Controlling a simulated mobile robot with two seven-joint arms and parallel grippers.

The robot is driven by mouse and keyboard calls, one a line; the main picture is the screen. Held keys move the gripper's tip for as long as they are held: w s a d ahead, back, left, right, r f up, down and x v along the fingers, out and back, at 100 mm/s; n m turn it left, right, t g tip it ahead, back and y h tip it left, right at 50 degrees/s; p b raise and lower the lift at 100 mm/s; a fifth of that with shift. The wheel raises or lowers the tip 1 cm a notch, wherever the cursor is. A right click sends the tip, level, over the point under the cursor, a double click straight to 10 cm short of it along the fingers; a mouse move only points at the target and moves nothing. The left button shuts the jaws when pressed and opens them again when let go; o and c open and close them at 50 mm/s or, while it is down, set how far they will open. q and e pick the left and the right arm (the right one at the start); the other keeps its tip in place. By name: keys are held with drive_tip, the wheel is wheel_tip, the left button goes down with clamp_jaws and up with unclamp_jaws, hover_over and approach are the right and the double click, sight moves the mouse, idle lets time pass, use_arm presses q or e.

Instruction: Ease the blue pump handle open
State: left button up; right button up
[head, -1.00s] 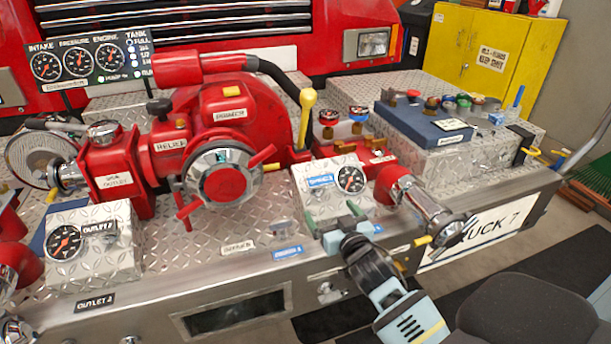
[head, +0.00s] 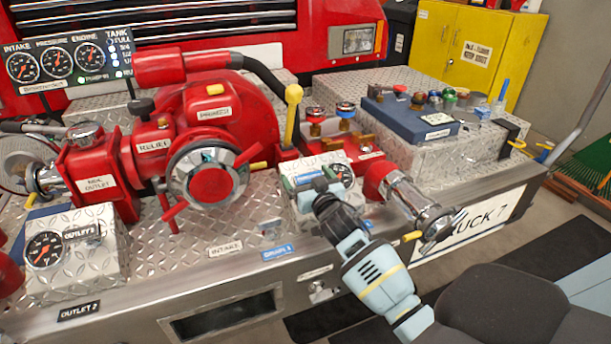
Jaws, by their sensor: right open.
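My right gripper (head: 309,182) is open, in front of the small metal box with a round gauge (head: 343,172). Its fingers cover part of the box and its blue label, and I see nothing held between them; contact cannot be told. Of the blue parts, a blue-topped knob (head: 345,109) stands beside a red-topped one behind that box, and a slim blue upright handle (head: 504,90) stands at the far right. I cannot tell which is the pump handle. My left gripper is not in view.
The red pump body (head: 222,118) with its chrome-rimmed cap is left of my gripper. A yellow-knobbed lever (head: 293,96) rises behind. A chrome outlet pipe (head: 407,198) juts out at right. The metal deck (head: 228,228) is open in front of the pump.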

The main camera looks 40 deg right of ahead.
drive_tip(key=shift+w+d, duration=0.1)
drive_tip(key=shift+w, duration=0.45)
